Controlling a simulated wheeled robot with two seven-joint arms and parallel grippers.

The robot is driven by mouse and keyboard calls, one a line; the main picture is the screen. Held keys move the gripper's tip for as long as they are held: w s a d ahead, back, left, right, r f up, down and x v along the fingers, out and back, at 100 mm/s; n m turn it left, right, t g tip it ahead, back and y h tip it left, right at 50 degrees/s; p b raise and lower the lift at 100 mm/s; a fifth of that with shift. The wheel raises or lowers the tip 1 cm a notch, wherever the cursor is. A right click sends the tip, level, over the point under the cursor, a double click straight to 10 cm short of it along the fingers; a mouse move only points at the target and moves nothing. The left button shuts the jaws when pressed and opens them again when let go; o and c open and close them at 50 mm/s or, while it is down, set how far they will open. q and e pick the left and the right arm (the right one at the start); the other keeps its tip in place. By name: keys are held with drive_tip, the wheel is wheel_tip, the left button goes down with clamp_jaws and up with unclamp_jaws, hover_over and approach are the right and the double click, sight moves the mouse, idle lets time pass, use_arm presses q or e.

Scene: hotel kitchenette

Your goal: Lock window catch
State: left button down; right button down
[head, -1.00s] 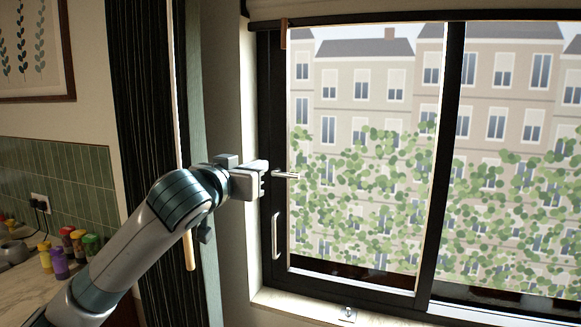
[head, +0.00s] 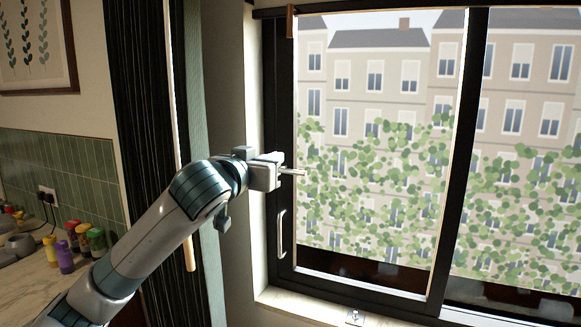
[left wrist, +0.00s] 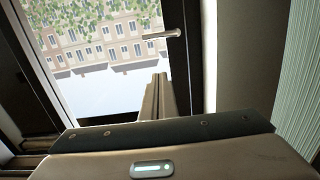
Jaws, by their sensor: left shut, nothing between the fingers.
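The window catch (head: 294,172) is a small silver lever on the dark left upright of the window frame. It points right, roughly level, in the head view, and its base is hidden behind my gripper. In the left wrist view the lever (left wrist: 162,34) shows whole, also nearly level, a little beyond the fingertips. My left gripper (head: 279,171) is shut and empty in front of the upright, overlapping the lever's base. Its closed fingers (left wrist: 158,84) show apart from the lever in the left wrist view; contact is not clear in the head view. My right gripper is out of view.
A light pull handle (head: 281,234) sits lower on the same upright. A dark curtain (head: 150,120) hangs left of the window, behind my arm. A small metal fitting (head: 354,316) is on the sill. Coloured jars (head: 80,242) stand on the counter at left.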

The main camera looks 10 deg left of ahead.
use_arm(q)
drive_tip(key=w+d+f+p, duration=0.1)
drive_tip(key=w+f+p, duration=0.3)
drive_tip(key=w, duration=0.5)
drive_tip(key=shift+w+d+f+p, duration=0.2)
drive_tip(key=shift+d+p, duration=0.2)
drive_tip(key=shift+p, duration=0.35)
